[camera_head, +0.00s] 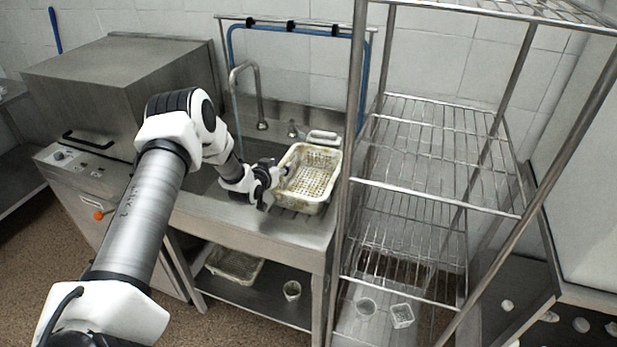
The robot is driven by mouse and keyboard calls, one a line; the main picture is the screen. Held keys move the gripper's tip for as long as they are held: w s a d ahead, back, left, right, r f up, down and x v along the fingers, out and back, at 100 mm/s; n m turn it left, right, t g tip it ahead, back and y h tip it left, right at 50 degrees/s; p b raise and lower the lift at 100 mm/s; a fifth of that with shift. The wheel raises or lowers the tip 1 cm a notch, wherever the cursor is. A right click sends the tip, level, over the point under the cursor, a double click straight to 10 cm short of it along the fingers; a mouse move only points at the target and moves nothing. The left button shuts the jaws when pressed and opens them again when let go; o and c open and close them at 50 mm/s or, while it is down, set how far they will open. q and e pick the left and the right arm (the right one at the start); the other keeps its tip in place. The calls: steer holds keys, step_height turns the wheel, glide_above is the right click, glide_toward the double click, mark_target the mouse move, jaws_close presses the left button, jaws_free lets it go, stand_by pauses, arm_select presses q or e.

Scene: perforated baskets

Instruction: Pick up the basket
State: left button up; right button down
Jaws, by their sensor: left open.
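The basket (307,181) is a cream-coloured perforated one with worn, dirty sides. It stands on the steel counter right of the sink. My left gripper (281,176) is at the basket's left side, close to its rim. Its jaws are open, but the fingertips are small and partly lost against the basket, so I cannot tell whether they touch it. My right gripper is not in view.
A wire shelf rack (430,200) stands just right of the counter, its front post close to the basket. A faucet (260,100) rises behind the sink. Another basket (235,263) and a cup (292,290) sit on the lower shelf. A steel machine (120,85) stands left.

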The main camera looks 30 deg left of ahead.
arm_select(q)
steer(key=shift+x, duration=1.15)
steer(key=shift+s+r, duration=0.1)
steer(key=shift+s, duration=0.15)
steer(key=shift+c, duration=0.4)
jaws_close()
steer(key=shift+r, duration=0.1)
